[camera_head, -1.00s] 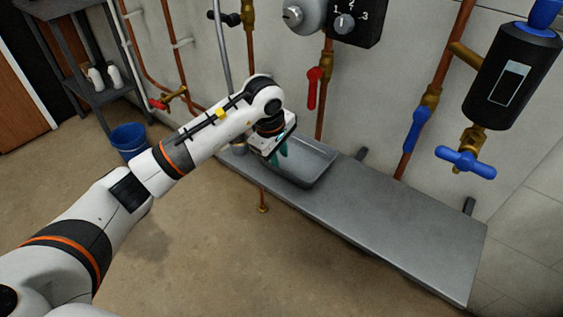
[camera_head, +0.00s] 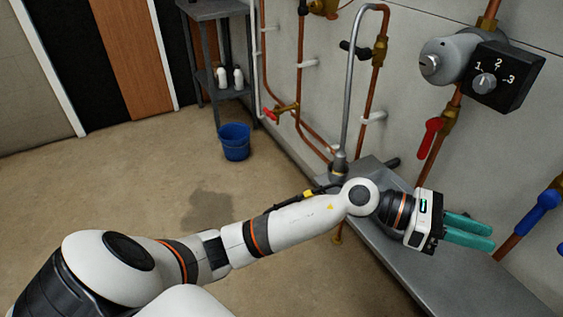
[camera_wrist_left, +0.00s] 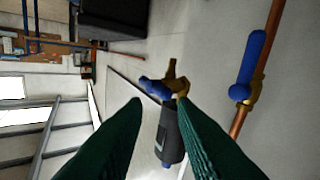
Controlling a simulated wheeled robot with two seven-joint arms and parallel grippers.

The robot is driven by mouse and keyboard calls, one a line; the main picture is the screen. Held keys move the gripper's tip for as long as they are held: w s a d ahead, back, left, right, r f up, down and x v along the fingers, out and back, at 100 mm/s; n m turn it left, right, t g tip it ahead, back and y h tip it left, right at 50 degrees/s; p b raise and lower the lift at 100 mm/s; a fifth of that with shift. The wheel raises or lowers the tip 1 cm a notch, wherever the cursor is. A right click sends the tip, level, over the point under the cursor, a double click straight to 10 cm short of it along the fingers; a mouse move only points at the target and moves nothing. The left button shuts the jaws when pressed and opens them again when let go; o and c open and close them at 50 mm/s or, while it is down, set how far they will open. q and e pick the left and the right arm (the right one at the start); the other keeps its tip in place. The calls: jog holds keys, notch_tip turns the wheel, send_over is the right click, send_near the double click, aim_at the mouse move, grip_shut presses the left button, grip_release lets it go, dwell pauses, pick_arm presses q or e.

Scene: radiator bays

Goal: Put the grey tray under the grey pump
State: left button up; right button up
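The grey pump (camera_head: 447,60) is on the wall at the upper right of the head view, with a black dial box marked 1, 2, 3 at its right. My left gripper (camera_head: 492,236) is below it, above the grey shelf, its teal fingers pointing right. In the left wrist view its fingers (camera_wrist_left: 160,101) stand apart with nothing held between them. The grey tray cannot be made out clearly now; my left wrist covers much of the shelf below the pump, where the tray lay a second ago. My right gripper is not in view.
The grey shelf (camera_head: 470,280) runs along the wall. A red-handled valve (camera_head: 430,135) and a blue handle (camera_head: 540,208) jut out near my gripper. A tall grey pipe (camera_head: 350,90) stands behind my forearm. A blue bucket (camera_head: 235,142) is on the open floor.

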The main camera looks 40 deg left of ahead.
pick_arm(q)
jog(key=w+a+f+n+t+y, duration=0.15)
jog(key=a+n+t+y, duration=0.4)
jog(key=n, duration=0.75)
jog(key=w+a+r+n+t+y, duration=0.1)
jog(key=w+a+n+t+y, duration=0.15)
jog(key=a+n+t, duration=0.65)
jog(key=s+a+f+n+g+y, duration=0.1)
jog(key=s+a+f+n+y, duration=0.15)
jog(key=f+n+y, duration=0.45)
jog(key=s+a+f+n+g+y, duration=0.1)
jog(key=a+f+n+g+y, duration=0.15)
jog(key=f+n, duration=0.45)
jog(key=s+a+f+n+g, duration=0.1)
jog(key=s+f+n+g, duration=0.4)
jog(key=s+f, duration=0.3)
jog(key=s+a+f+n+g, duration=0.1)
jog(key=s+f+n+g, duration=0.5)
jog(key=s, duration=0.8)
notch_tip(320, 180, down, 2)
jog(key=shift+s+a+g, duration=0.25)
jog(key=shift+s+g, duration=0.1)
jog(key=shift+g, duration=0.45)
